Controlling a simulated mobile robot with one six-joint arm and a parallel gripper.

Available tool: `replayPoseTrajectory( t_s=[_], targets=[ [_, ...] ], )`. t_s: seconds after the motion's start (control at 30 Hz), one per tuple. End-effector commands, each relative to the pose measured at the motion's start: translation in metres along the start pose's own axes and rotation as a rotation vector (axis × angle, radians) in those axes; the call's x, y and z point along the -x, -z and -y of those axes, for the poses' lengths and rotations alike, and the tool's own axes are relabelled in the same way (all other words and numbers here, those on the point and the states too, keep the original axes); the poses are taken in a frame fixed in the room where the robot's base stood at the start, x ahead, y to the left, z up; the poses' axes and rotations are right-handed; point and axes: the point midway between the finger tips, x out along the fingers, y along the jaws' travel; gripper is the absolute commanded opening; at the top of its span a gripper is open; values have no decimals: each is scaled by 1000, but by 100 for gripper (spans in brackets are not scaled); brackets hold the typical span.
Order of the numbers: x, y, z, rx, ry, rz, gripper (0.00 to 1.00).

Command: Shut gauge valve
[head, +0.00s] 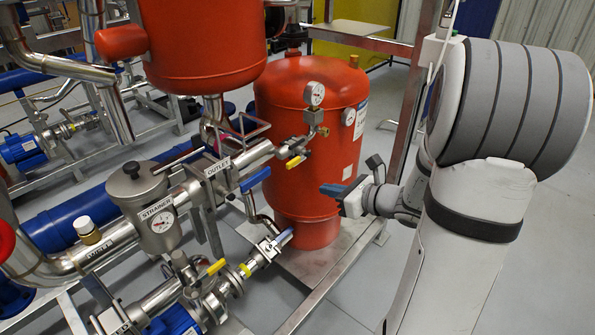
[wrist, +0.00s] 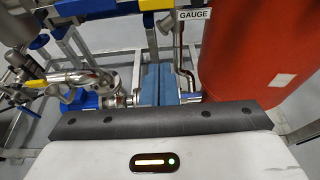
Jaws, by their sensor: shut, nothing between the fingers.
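The gauge valve has a short yellow handle (head: 297,161) just below the branch pipe that leads to the round pressure gauge (head: 314,93), in front of the orange tank. The handle looks roughly in line with that pipe. In the wrist view a yellow handle (wrist: 153,5) shows at the top edge, beside the GAUGE label (wrist: 194,14), and is partly cut off. My gripper (head: 333,189) is right of and a little below the handle, apart from it. Its blue fingertips (wrist: 158,85) are together with nothing between them.
The orange tank (head: 310,190) stands close behind and beside my gripper. A blue handle (head: 256,179) is on the OUTLET pipe to the left. Another yellow handle (head: 217,267) sits lower down. A steel frame post (head: 408,115) stands between the tank and my arm. Grey floor is open at right.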

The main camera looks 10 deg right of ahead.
Motion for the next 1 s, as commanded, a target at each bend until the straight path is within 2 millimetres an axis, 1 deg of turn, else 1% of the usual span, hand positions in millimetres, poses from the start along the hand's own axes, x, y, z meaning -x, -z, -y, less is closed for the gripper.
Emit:
replayPoseTrajectory(
  t_s=[0.17,0.27,0.37,0.6,0.7,0.8,1.0],
  targets=[
    [-4,0,-1,2,-3,-1,0],
    [-14,1,-1,3,-5,-1,0],
    [-31,1,-2,4,-7,-1,0],
    [-84,1,-3,5,-9,-1,0],
    [-104,1,-3,4,-7,-1,0],
    [-95,-20,-2,8,-2,1,0],
    [-89,-36,-2,6,-3,0,0]
  ],
)
